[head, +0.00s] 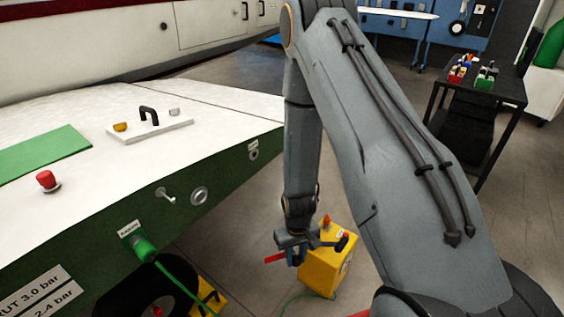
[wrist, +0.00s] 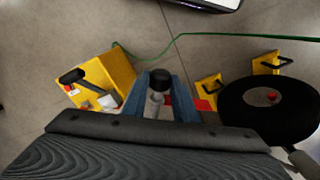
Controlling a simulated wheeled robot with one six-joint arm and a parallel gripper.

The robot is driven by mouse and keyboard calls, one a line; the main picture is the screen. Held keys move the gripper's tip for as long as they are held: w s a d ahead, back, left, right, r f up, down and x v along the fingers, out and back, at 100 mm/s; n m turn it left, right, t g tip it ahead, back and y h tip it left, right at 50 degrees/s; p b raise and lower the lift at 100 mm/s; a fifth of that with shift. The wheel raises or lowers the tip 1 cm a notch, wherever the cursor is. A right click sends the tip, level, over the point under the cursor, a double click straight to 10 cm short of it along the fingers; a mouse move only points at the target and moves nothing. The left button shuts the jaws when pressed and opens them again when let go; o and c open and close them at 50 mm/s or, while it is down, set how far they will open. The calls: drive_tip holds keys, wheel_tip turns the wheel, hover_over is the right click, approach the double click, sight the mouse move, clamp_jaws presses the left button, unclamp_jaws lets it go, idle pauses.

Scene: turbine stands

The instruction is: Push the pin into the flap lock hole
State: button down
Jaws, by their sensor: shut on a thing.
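My gripper (head: 292,258) hangs in front of the yellow box, to the right of the green side panel. In the wrist view its two blue fingers (wrist: 161,100) are closed on a grey pin (wrist: 157,98) with a black end. A red strip (head: 275,258) sticks out left of the fingers; it also shows behind them in the wrist view (wrist: 203,104). The green panel (head: 215,170) carries a round grey ring fitting (head: 199,196) and a smaller labelled fitting (head: 253,150). I cannot tell which is the flap lock hole. The pin is apart from both.
A yellow box (head: 328,268) stands on the floor just behind my gripper. A green cable (head: 178,280) runs from a plug (head: 143,247) on the panel. A black wheel (head: 135,292) with yellow chocks sits below. A dark table (head: 480,90) stands at the back right.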

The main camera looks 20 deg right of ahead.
drive_tip(key=w+d+r+n+t+p, duration=0.1)
drive_tip(key=w+r+n+p, duration=0.35)
drive_tip(key=r, duration=1.15)
drive_tip(key=s+r+n+p, duration=0.15)
drive_tip(key=r+p, duration=0.65)
drive_tip(key=r, duration=0.9)
drive_tip(key=shift+y, duration=0.4)
drive_tip(key=shift+w+a+f, duration=0.1)
drive_tip(key=shift+w+a, duration=0.35)
drive_tip(key=shift+w, duration=0.35)
drive_tip(key=shift+w+a+f, duration=0.1)
drive_tip(key=shift+w+a, duration=0.4)
drive_tip(key=shift+w, duration=0.25)
drive_tip(key=shift+w+a+f, duration=0.1)
drive_tip(key=shift+w+a, duration=0.35)
drive_tip(key=shift+w, duration=0.35)
drive_tip(key=shift+w+a, duration=0.45)
drive_tip(key=shift+w, duration=0.1)
drive_tip(key=shift+w+a, duration=0.15)
drive_tip(key=shift+w, duration=0.1)
drive_tip(key=shift+w+a+b, duration=0.2)
drive_tip(key=shift+w+a, duration=0.25)
drive_tip(key=shift+w, duration=0.15)
drive_tip(key=shift+w+a+b, duration=0.2)
drive_tip(key=shift+w+a, duration=0.2)
drive_tip(key=shift+w, duration=0.2)
drive_tip(key=shift+w+a, duration=0.2)
drive_tip(key=shift+w, duration=0.05)
